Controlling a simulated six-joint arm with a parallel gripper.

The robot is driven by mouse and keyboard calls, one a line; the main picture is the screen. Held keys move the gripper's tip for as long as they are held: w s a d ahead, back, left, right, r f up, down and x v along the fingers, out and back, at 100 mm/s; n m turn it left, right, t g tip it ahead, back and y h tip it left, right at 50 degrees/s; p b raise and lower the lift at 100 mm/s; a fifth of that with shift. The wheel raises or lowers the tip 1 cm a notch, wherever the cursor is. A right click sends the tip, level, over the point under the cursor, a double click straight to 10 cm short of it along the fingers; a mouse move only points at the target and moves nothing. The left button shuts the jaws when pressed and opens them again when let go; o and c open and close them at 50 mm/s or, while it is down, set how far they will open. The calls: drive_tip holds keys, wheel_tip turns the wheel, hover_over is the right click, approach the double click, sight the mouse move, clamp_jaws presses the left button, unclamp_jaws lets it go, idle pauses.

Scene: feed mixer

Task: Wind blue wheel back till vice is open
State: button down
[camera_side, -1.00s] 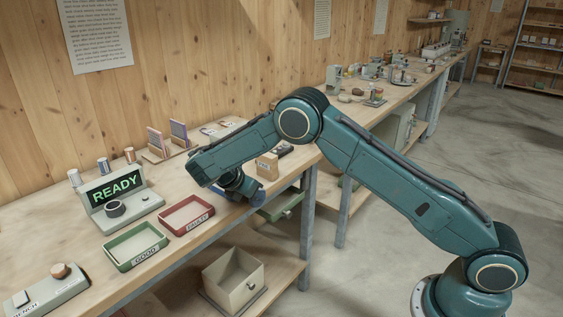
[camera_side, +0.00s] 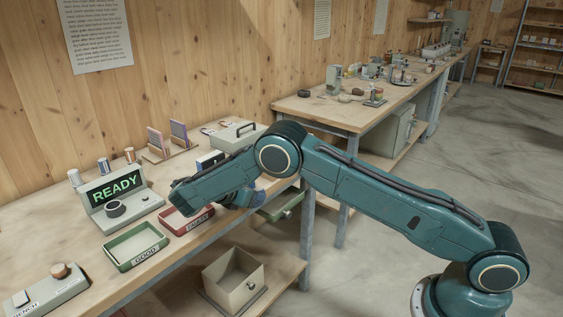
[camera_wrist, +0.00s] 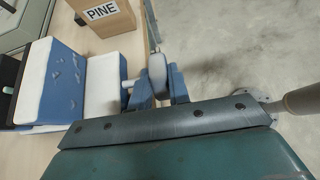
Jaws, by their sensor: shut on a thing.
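The vice has blue and white blocks (camera_wrist: 62,85) and fills the left of the wrist view. In the side view a blue and white part of it (camera_side: 209,160) shows behind my arm. The wheel (camera_wrist: 157,72) is seen nearly edge-on at the right end of the vice's short shaft, its rim looking grey-blue. My gripper (camera_wrist: 159,90) is shut on the wheel, with blue pieces on both sides of the rim. My wrist's dark plate hides the lower part of the grip. How far apart the vice jaws stand is hard to tell.
A wooden block marked PINE (camera_wrist: 103,14) stands just beyond the vice. A red tray (camera_side: 187,220) and a green tray (camera_side: 135,246) lie left of my gripper, near the bench edge. A READY display (camera_side: 115,190) stands behind them. Open floor lies right of the wheel.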

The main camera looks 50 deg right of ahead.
drive_tip(key=c, duration=1.3)
unclamp_jaws()
drive_tip(key=shift+d+r+y, duration=0.1)
drive_tip(key=shift+y, duration=0.3)
drive_tip(key=shift+d+r+y, duration=0.1)
drive_tip(key=shift+y, duration=0.3)
drive_tip(key=shift+d+r+y, duration=0.1)
drive_tip(key=shift+d+y, duration=0.1)
drive_tip(key=shift+y, duration=0.75)
drive_tip(key=shift+d+y, duration=0.2)
drive_tip(key=shift+y, duration=0.75)
drive_tip(key=shift+d+y, duration=0.3)
drive_tip(key=shift+y, duration=0.95)
drive_tip(key=shift+d+y, duration=0.3)
drive_tip(key=shift+y, duration=0.95)
